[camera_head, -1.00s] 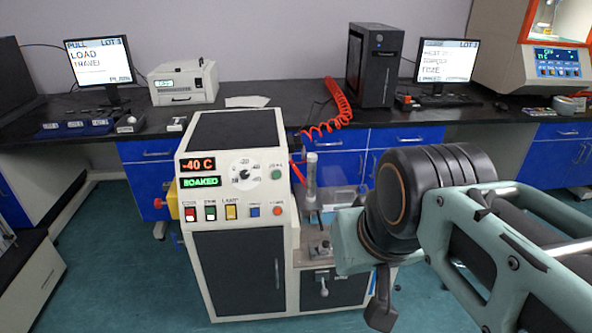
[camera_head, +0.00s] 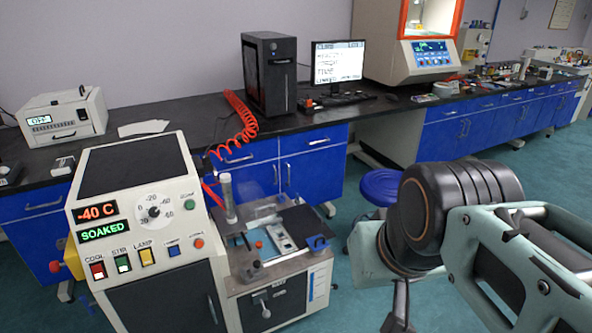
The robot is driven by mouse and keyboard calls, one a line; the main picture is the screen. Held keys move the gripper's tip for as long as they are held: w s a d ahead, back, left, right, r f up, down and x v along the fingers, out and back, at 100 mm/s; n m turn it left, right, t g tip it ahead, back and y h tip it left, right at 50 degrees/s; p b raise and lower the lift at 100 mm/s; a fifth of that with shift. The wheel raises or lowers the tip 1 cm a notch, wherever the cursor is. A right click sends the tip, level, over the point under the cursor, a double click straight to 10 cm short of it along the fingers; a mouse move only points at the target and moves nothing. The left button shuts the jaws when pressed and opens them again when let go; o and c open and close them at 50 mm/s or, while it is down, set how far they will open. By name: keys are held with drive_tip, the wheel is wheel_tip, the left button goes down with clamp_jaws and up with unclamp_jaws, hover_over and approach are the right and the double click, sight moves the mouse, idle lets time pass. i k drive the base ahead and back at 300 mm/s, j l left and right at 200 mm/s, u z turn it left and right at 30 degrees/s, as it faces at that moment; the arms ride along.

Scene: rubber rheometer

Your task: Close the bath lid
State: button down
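The bath (camera_head: 258,278) is the lower unit joined to the right side of the beige cooling cabinet. Its top shows an opening with a pale metal insert (camera_head: 281,238). A flat dark panel, which looks like the lid (camera_head: 304,222), lies at the right of this opening and leaves it uncovered. A blue handle-like part (camera_head: 318,243) sits at the panel's front right. A clear upright cylinder (camera_head: 228,198) stands at the opening's left. My arm is at the right, apart from the bath in the picture. My gripper's fingertips do not show.
The cabinet front (camera_head: 150,225) reads -40 C and SOAKED. A blue stool (camera_head: 380,187) stands behind my arm, right of the bath. A black bench (camera_head: 330,110) with blue drawers runs along the back. Teal floor is open between bath and stool.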

sight(302, 221)
drive_tip(key=i+l+z, duration=0.1)
drive_tip(key=i+z, duration=0.15)
drive_tip(key=i, duration=0.8)
drive_tip(key=i+l, duration=0.25)
drive_tip(key=i, duration=0.3)
drive_tip(key=i+j+z, duration=0.15)
drive_tip(key=k+j, duration=0.05)
drive_tip(key=j, duration=0.05)
